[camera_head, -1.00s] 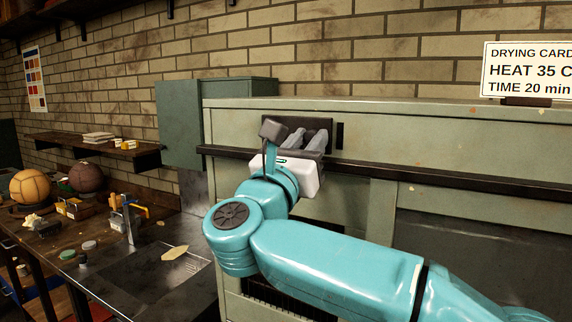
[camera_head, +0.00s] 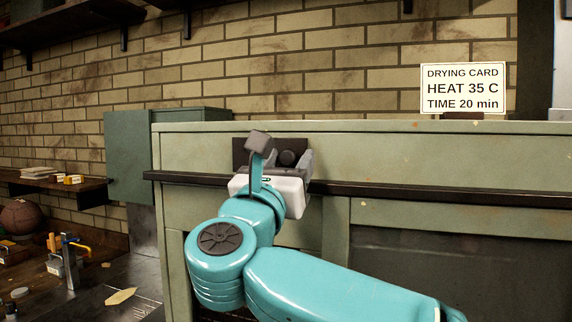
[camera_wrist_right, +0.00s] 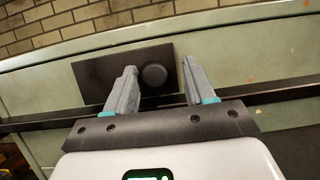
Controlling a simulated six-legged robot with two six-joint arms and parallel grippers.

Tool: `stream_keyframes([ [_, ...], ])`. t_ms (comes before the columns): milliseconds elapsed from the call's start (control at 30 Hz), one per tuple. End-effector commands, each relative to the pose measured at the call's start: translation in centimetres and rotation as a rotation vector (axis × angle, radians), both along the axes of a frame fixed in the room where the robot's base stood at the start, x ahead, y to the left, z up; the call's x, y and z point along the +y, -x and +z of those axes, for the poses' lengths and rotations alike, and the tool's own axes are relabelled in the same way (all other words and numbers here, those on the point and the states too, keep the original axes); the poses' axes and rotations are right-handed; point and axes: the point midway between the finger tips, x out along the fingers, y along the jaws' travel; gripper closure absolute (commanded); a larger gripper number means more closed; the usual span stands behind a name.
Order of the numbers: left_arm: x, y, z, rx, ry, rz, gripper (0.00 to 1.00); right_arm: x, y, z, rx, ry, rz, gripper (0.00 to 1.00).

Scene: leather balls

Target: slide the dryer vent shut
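The dryer (camera_head: 400,150) is a worn pale-green cabinet. Its vent cover is a dark rectangular plate (camera_head: 242,150) with a round black knob (camera_head: 287,158), high on the front near the left end. No dark slot shows beside the plate. In the right wrist view, the plate (camera_wrist_right: 98,76) and knob (camera_wrist_right: 154,75) are seen close up. My right gripper (camera_head: 289,160) is in front of the plate. Its grey fingers are open, one on each side of the knob; the wrist view (camera_wrist_right: 160,82) shows gaps between knob and fingers. My left gripper is out of view.
A dark rail (camera_head: 420,189) runs along the dryer front just below the plate. A drying card (camera_head: 464,88) stands on top. At left are a bench with a brown leather ball (camera_head: 20,218), a clamp (camera_head: 70,262) and a wall shelf (camera_head: 50,186).

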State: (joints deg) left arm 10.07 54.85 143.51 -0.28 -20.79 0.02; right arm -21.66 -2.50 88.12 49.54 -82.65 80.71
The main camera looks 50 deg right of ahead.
Motion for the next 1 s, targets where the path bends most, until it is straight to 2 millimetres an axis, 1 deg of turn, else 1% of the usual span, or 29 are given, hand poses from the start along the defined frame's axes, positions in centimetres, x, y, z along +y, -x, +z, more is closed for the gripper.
stream_keyframes([
  [133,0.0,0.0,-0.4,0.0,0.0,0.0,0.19,0.7,0.1,-0.4,0.0,0.001,0.004,0.46],
  [233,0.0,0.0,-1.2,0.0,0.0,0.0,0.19,2.1,0.7,-1.2,-0.001,0.002,0.008,0.46],
  [367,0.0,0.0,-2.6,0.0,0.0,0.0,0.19,5.0,1.9,-2.7,-0.002,0.001,0.01,0.46],
  [500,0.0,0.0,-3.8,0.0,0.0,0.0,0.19,8.3,3.3,-4.1,-0.001,0.002,0.009,0.46],
  [600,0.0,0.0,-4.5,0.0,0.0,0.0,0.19,10.3,4.2,-4.9,-0.001,0.002,0.007,0.46],
  [700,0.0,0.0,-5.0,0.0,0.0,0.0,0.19,11.9,4.9,-5.6,-0.001,0.001,0.004,0.46],
  [833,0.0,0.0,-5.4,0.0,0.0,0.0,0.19,13.3,5.5,-6.1,-0.001,0.0,0.003,0.46],
  [1000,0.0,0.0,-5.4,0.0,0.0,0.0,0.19,13.9,5.9,-6.2,-0.002,-0.001,0.001,0.46],
])
